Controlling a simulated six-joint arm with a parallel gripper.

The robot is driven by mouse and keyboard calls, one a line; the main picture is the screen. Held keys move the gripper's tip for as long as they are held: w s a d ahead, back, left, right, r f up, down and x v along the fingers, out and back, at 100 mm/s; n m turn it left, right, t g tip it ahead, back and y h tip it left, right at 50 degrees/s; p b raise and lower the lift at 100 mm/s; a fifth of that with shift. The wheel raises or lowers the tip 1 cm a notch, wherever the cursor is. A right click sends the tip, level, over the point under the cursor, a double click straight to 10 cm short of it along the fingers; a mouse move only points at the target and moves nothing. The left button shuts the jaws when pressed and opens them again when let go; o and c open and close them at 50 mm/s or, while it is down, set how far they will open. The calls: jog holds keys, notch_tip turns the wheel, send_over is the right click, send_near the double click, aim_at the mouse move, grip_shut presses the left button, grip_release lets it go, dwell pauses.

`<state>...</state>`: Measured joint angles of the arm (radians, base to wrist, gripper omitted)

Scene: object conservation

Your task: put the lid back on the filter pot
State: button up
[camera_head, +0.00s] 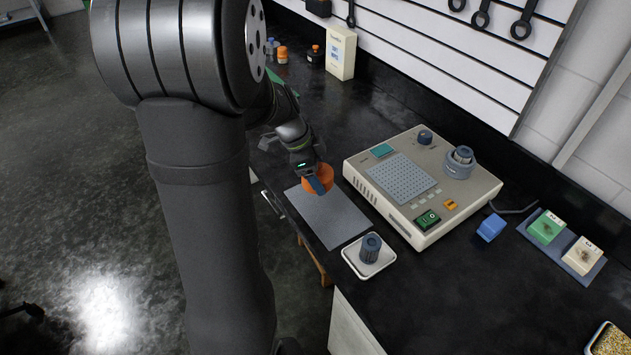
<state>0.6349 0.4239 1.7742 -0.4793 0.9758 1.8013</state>
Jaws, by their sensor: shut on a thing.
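My gripper (320,184) is shut on an orange round piece (316,171) that looks like a lid, at the far end of the grey mat (333,217). The fingers and arm hide part of it, and I cannot tell whether it touches the mat. A dark blue-grey ribbed pot (371,246) stands upright on a small white tray (352,260), nearer than the mat. A similar blue-grey round part (459,165) sits on the beige machine. I cannot tell for certain which of these is the filter pot.
The beige machine (386,170) with a perforated plate stands right of the mat. A blue block (491,228) and a blue holder (588,276) with a green and a cream box lie farther right. Bottles and a white carton (340,53) stand at the back.

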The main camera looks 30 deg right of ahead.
jog(key=s+d+r, duration=0.3)
jog(key=s+r, duration=0.3)
jog(key=s, duration=0.4)
notch_tip(320, 180, up, 6)
jog(key=n+t, duration=0.3)
jog(key=n, duration=0.6)
send_over(466, 149)
jog(key=a, duration=0.1)
jog(key=shift+f+h, duration=0.2)
jog(key=shift+h, duration=0.2)
jog(key=shift+s+d+f+t, duration=0.15)
jog(key=shift+f+t, duration=0.05)
jog(key=shift+t, duration=0.1)
jog(key=shift+f, duration=2.45)
jog(key=shift+f, duration=0.2)
jog(key=o, duration=1)
jog(key=shift+o, duration=0.7)
